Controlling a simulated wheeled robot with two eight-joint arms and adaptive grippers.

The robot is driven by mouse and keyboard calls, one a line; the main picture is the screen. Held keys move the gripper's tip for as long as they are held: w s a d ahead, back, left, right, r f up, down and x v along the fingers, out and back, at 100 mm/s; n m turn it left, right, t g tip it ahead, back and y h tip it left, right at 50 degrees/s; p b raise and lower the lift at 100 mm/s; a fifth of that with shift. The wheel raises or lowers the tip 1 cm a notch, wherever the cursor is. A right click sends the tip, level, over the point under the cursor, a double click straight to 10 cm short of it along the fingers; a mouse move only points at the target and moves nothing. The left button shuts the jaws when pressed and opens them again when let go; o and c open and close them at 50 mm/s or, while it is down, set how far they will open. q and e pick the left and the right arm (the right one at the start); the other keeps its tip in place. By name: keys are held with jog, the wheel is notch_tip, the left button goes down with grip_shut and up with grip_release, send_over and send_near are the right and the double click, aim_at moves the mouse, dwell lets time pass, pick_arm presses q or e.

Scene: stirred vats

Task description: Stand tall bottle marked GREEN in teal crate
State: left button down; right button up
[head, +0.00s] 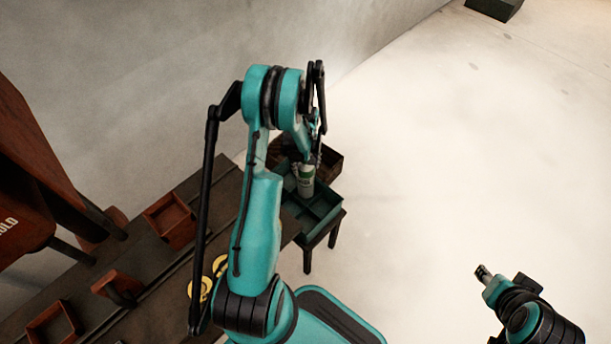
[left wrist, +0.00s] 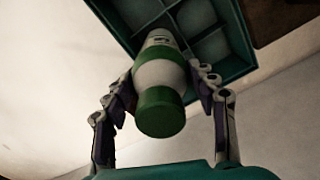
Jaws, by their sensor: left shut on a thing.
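The tall bottle (head: 306,181) is white with a green marking. In the left wrist view the bottle (left wrist: 160,82) shows a green cap toward the camera, with its far end over the teal crate (left wrist: 236,62). My left gripper (left wrist: 160,92) is shut on the bottle near its cap; the gripper also shows in the head view (head: 312,158). The teal crate (head: 327,221) has several compartments and sits on a small dark stand. The bottle is at or just above one compartment; I cannot tell whether its base touches the floor of it. My right gripper (head: 483,274) is at lower right, away from everything; its jaws are too small to read.
A brown crate (head: 330,160) stands right behind the teal one. A long dark bench (head: 150,262) at left holds small reddish-brown boxes (head: 170,222) and yellow rings (head: 203,288). A wall runs behind.

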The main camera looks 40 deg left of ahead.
pick_arm(q)
notch_tip(320, 180, down, 4)
jog(key=shift+r+b, duration=0.15)
jog(key=shift+b, duration=0.55)
jog(key=shift+r, duration=0.15)
jog(key=c, duration=0.9)
grip_release()
jog(key=shift+f, duration=0.25)
jog(key=o, duration=0.4)
jog(key=shift+r, duration=0.1)
jog(key=shift+r, duration=0.1)
